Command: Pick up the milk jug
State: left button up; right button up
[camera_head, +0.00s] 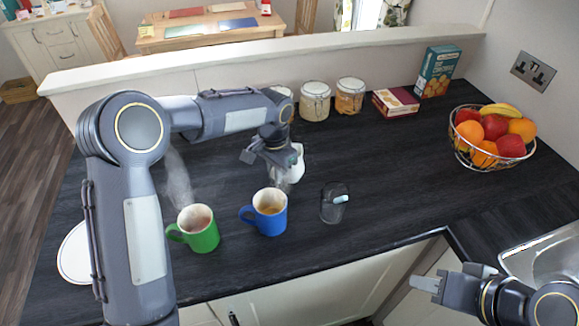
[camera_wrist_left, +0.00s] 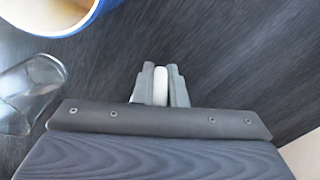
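The white milk jug (camera_head: 293,166) is at my left gripper (camera_head: 262,158), over the counter behind the blue mug. The gripper and forearm hide part of it. In the left wrist view my left gripper (camera_wrist_left: 161,84) has its two fingers closed on a narrow white part, which looks like the jug's handle (camera_wrist_left: 160,86). Most of the jug is hidden there by the gripper body. I cannot tell whether the jug touches the counter. My right gripper (camera_head: 446,274) is at the lower right near the sink, with its fingers apart and nothing between them.
A blue mug (camera_head: 270,222) and a steaming green mug (camera_head: 204,240) stand in front of my left gripper. A clear glass (camera_head: 333,203) stands to their right. Jars (camera_head: 315,101), boxes (camera_head: 395,103) and a fruit basket (camera_head: 497,163) line the back and right. The counter's right middle is clear.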

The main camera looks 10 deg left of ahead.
pick_arm(q)
grip_shut()
jog(key=shift+r, duration=0.15)
